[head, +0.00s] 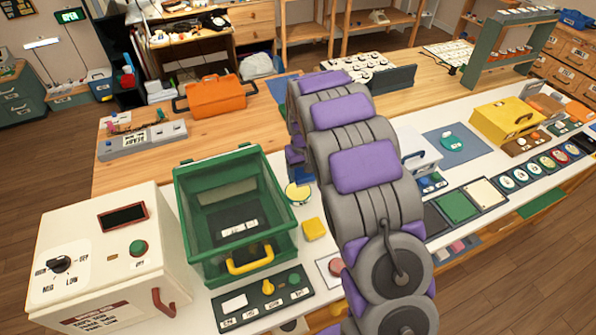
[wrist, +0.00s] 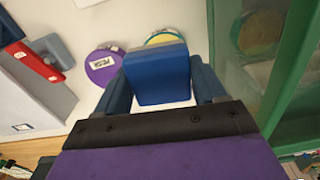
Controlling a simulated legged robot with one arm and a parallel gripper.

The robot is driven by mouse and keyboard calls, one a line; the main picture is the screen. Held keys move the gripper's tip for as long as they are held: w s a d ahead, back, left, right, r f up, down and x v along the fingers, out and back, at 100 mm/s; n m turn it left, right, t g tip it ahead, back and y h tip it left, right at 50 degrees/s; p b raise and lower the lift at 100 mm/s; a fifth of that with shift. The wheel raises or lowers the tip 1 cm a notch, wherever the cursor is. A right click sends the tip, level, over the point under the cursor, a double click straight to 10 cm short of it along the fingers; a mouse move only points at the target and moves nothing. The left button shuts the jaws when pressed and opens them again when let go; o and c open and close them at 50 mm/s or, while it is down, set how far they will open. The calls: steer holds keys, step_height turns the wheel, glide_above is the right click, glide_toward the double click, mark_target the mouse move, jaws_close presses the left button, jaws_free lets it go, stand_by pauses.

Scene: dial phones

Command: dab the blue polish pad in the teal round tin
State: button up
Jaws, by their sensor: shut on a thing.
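My gripper (wrist: 160,88) is shut on the blue polish pad (wrist: 158,72), which sits between its two dark blue fingers in the wrist view. In the head view the blue pad (head: 303,175) shows only partly beside my purple and grey arm. A round tin (head: 297,192) with a teal-green rim and pale yellow inside stands on the white counter close to the pad. In the wrist view the tin (wrist: 164,37) is partly hidden behind the pad. I cannot tell whether pad and tin touch.
A yellow block (head: 314,229) lies in front of the tin. A purple round tin (wrist: 103,66) is beside the pad. A teal disc (head: 452,143) lies on a blue mat at right. My arm hides the counter's middle.

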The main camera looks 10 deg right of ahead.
mark_target(298, 191)
steer(key=w+f, duration=0.1)
steer(key=w+a+f, duration=0.1)
steer(key=shift+w+f+n, duration=0.3)
steer(key=shift+w+f, duration=0.45)
steer(key=shift+w, duration=0.05)
steer(key=shift+d+f, duration=0.15)
steer(key=shift+f, duration=0.4)
steer(key=shift+f+b, duration=1.05)
steer(key=shift+f, duration=1.4)
steer(key=shift+f, duration=0.5)
steer(key=shift+p, duration=0.3)
step_height(298, 191, up, 7)
steer(key=p, duration=0.2)
stand_by(0.5)
